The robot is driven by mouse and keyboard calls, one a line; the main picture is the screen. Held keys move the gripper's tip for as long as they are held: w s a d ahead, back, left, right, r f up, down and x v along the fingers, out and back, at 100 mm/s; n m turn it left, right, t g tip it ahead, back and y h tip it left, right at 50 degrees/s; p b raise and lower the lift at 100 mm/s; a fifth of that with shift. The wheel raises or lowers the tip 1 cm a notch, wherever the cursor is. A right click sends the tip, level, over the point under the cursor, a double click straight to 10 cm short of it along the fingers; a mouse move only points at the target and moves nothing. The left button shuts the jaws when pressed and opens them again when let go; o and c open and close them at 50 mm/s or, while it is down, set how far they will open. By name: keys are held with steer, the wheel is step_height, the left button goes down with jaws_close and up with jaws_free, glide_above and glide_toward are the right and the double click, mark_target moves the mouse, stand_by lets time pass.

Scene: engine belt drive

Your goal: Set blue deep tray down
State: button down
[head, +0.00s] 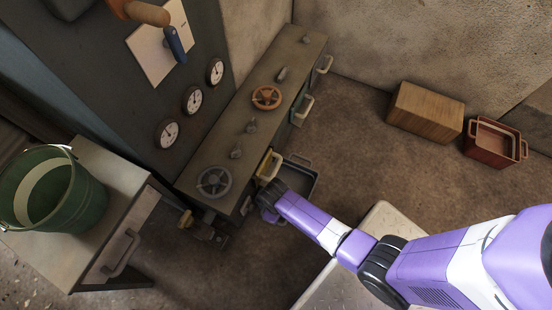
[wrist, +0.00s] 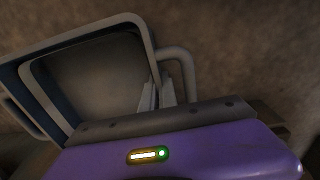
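The blue deep tray (head: 301,179) shows in the head view beside the machine's lower front, partly hidden by my arm. It looks dark grey-blue, with a loop handle at its far end. In the wrist view the tray (wrist: 27,78) is tilted across the left half, open side showing and empty, with loop handles on its sides. My gripper (wrist: 158,93) is at its right wall beside a handle, fingers close together and apparently shut on the tray's edge. In the head view my gripper's fingertips are hidden. Whether the tray touches the floor is unclear.
A long machine bench (head: 292,62) with handwheels and pale drawer handles stands beside the tray. A green bucket (head: 88,196) sits on a cabinet at left. A wooden box (head: 425,113) and a red tray (head: 494,143) lie by the back wall. Open floor (head: 355,150) lies right of the tray.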

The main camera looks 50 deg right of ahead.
steer(key=shift+f, duration=0.1)
steer(key=c, duration=1.7)
jaws_free()
steer(key=r+p, duration=0.7)
steer(key=r, duration=0.5)
steer(key=shift+a+r, duration=0.1)
steer(key=shift+a, duration=0.1)
steer(key=shift+s, duration=0.1)
